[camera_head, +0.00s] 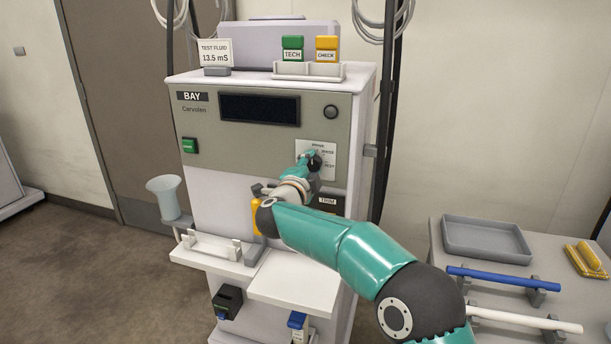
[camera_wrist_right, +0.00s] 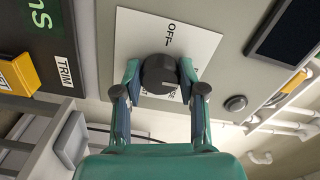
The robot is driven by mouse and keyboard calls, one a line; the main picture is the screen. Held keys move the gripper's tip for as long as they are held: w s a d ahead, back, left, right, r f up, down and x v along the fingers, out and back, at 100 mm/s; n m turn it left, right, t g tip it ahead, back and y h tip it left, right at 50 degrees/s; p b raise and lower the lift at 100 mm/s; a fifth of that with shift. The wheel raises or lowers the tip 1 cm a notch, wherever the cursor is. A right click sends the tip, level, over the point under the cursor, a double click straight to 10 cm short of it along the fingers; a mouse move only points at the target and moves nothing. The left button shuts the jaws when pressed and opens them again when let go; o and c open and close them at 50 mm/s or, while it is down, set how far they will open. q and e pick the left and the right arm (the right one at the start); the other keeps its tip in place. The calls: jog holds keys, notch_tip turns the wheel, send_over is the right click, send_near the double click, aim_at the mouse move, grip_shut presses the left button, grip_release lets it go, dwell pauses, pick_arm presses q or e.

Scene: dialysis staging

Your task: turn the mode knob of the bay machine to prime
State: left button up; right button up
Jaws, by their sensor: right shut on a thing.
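The bay machine (camera_head: 222,212) stands in the middle of the head view, with a BAY label at its upper left. Its mode knob (camera_wrist_right: 158,66) is dark and round, on a white label plate (camera_wrist_right: 207,42). In the head view the plate (camera_head: 328,172) is at the panel's right and the knob is mostly hidden by my gripper. My right gripper (camera_head: 311,160) is shut on the knob, one finger on each side in the wrist view (camera_wrist_right: 159,74). OFF is readable on the plate there; other words are partly covered. I cannot tell where the knob points. My left gripper is out of view.
A dark screen (camera_head: 259,109) and a round button (camera_head: 331,112) are above the knob. A white shelf (camera_head: 295,286) juts out below my right arm. A side table at right holds a grey tray (camera_head: 487,239) and blue and white rods. Cables hang behind the machine.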

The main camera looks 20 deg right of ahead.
jog(key=shift+r+m+b, duration=0.1)
jog(key=shift+m+b, duration=0.45)
jog(key=shift+m, duration=0.45)
jog(key=o, duration=1.1)
jog(key=shift+w, duration=0.1)
jog(key=shift+o, duration=0.2)
jog(key=v, duration=1.2)
